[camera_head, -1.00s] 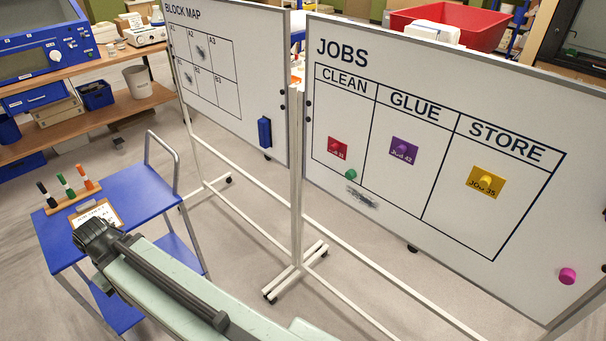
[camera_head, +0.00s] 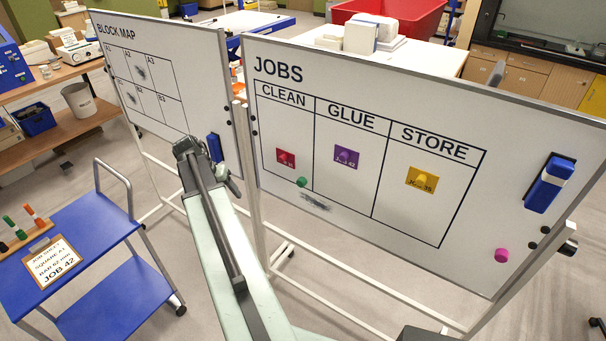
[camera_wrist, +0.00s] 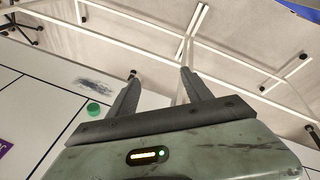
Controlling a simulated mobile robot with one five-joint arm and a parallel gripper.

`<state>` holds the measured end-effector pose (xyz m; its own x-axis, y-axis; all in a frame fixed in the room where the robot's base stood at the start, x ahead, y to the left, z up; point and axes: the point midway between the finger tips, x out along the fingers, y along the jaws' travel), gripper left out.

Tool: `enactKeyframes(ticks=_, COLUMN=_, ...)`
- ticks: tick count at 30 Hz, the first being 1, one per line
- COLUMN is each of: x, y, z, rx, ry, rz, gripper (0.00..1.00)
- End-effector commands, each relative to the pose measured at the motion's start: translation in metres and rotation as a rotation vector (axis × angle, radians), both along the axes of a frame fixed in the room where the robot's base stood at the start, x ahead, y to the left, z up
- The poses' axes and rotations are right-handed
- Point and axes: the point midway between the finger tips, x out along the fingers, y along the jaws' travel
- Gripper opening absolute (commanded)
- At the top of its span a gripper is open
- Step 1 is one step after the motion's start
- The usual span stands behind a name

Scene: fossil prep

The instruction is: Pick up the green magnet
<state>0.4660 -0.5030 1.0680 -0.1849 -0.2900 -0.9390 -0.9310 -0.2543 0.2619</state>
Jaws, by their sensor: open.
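The green magnet (camera_head: 302,182) is a small round knob on the JOBS whiteboard (camera_head: 455,120), at the bottom of the CLEAN column, just above a grey smudge. It also shows in the wrist view (camera_wrist: 94,108), left of my gripper (camera_wrist: 160,78). My gripper is open with nothing between its two dark fingers. In the head view my gripper (camera_head: 203,150) is raised in front of the BLOCK MAP board's lower right, left of the magnet and apart from it. Its fingertips are hard to make out there.
Red, purple and yellow job cards with magnets hang on the JOBS board. A pink magnet (camera_head: 502,255) and a blue eraser (camera_head: 549,184) are at its right. The BLOCK MAP board (camera_head: 150,105) stands beside it. A blue cart (camera_head: 95,205) with a clipboard is at lower left.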

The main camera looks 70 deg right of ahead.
Motion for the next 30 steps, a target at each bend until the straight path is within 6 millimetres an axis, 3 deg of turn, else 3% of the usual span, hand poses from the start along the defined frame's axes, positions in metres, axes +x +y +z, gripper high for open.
enactKeyframes(ticks=1, x=-0.035, y=-0.047, z=0.017, rx=-0.033, ry=0.004, rz=-0.116, gripper=0.58)
enactKeyframes(ticks=3, x=-0.082, y=-0.093, z=0.027, rx=-0.078, ry=0.012, rz=-0.254, gripper=0.58)
enactKeyframes(ticks=6, x=-0.135, y=-0.134, z=0.036, rx=-0.124, ry=0.022, rz=-0.390, gripper=0.58)
enactKeyframes(ticks=9, x=-0.164, y=-0.153, z=0.040, rx=-0.149, ry=0.028, rz=-0.461, gripper=0.58)
enactKeyframes(ticks=14, x=-0.173, y=-0.158, z=0.039, rx=-0.157, ry=0.029, rz=-0.481, gripper=0.58)
enactKeyframes(ticks=21, x=-0.181, y=-0.164, z=0.013, rx=-0.156, ry=0.028, rz=-0.479, gripper=0.58)
enactKeyframes(ticks=26, x=-0.182, y=-0.165, z=0.011, rx=-0.156, ry=0.028, rz=-0.477, gripper=0.58)
enactKeyframes(ticks=30, x=-0.189, y=-0.168, z=-0.009, rx=-0.156, ry=0.027, rz=-0.478, gripper=0.58)
